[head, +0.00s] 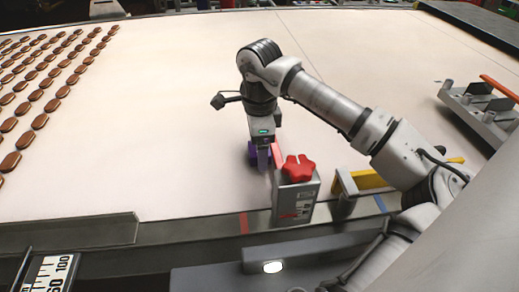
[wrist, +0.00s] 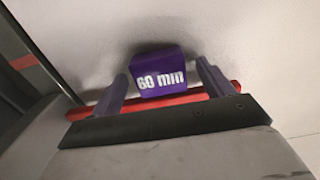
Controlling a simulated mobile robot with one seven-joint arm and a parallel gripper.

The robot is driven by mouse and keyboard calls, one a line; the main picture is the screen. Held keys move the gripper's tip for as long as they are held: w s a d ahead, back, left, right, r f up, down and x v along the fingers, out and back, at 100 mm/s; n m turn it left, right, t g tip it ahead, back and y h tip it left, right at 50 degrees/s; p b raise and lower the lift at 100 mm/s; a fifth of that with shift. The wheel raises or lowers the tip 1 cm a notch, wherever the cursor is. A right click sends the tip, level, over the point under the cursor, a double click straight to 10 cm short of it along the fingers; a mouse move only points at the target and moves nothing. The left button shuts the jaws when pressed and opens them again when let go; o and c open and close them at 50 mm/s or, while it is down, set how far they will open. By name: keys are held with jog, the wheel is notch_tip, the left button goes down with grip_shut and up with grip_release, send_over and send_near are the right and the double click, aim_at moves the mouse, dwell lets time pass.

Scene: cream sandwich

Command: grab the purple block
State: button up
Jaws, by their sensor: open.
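The purple block (wrist: 158,66) is marked "60 mm" in white and stands on the pale surface in the wrist view. My gripper (wrist: 161,75) is open, with one finger on each side of the block. The block's near end lies between the fingers, and I cannot tell whether either finger touches it. In the head view my gripper (head: 263,157) points down at the pale belt, close behind a grey post. Purple shows at its fingers there, but I cannot separate block from fingers.
The grey post with a red knob (head: 298,168) stands just right of my gripper. A yellow bar (head: 370,180) lies further right. Rows of brown biscuits (head: 43,95) cover the belt's left side. The middle of the belt (head: 170,130) is clear. A metal rail (head: 70,231) edges the front.

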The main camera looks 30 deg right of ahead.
jog(key=c, duration=1.2)
jog(key=shift+r, duration=0.15)
